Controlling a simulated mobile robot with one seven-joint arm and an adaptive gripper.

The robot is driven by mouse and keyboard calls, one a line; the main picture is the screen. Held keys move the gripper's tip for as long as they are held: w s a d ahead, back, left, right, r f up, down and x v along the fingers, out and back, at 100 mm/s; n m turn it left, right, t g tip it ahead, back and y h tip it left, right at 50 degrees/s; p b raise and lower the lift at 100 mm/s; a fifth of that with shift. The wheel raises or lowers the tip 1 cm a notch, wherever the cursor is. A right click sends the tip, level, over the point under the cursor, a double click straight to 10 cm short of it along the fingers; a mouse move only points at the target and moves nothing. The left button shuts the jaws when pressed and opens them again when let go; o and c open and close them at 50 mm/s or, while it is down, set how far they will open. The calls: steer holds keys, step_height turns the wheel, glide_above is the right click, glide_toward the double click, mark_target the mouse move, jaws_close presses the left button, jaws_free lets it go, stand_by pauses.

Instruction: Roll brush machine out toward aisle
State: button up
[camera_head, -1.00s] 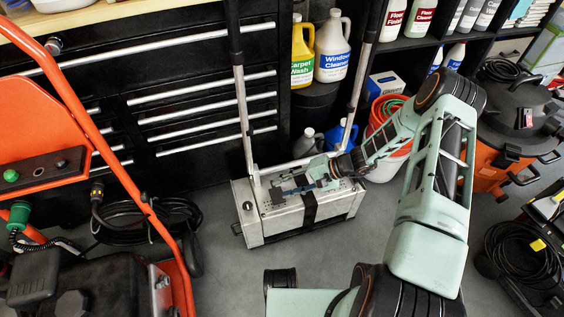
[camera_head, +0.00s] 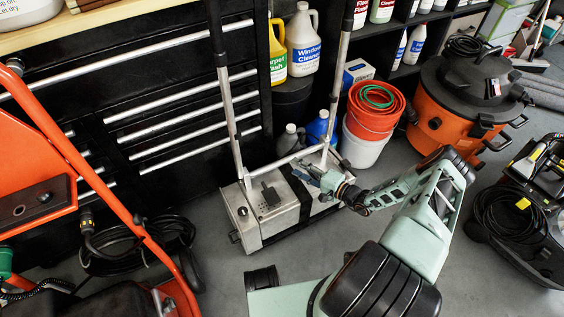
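The brush machine is a silver box (camera_head: 262,216) on the floor with a dark strap-like band across it and a tall two-post handle (camera_head: 231,125) rising from it, joined by a low crossbar. It stands in front of the black drawer cabinet. My gripper (camera_head: 311,174) is over the right part of the box top, beside the base of the right post. The fingers are small and overlap the machine, so I cannot tell whether they touch or grip it. The arm hides part of the box's right end.
The black drawer cabinet (camera_head: 180,112) is behind. Red and white buckets (camera_head: 366,150) and an orange-black vacuum (camera_head: 440,118) stand to the right. An orange-framed machine (camera_head: 95,165) and a coiled black cable (camera_head: 135,250) are at left.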

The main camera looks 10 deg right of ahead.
mark_target(283, 161)
steer(key=b+x, duration=0.2)
steer(key=x, duration=0.5)
steer(key=shift+w+a+f, duration=0.1)
steer(key=shift+w+a, duration=0.15)
steer(key=shift+c, duration=0.4)
jaws_close()
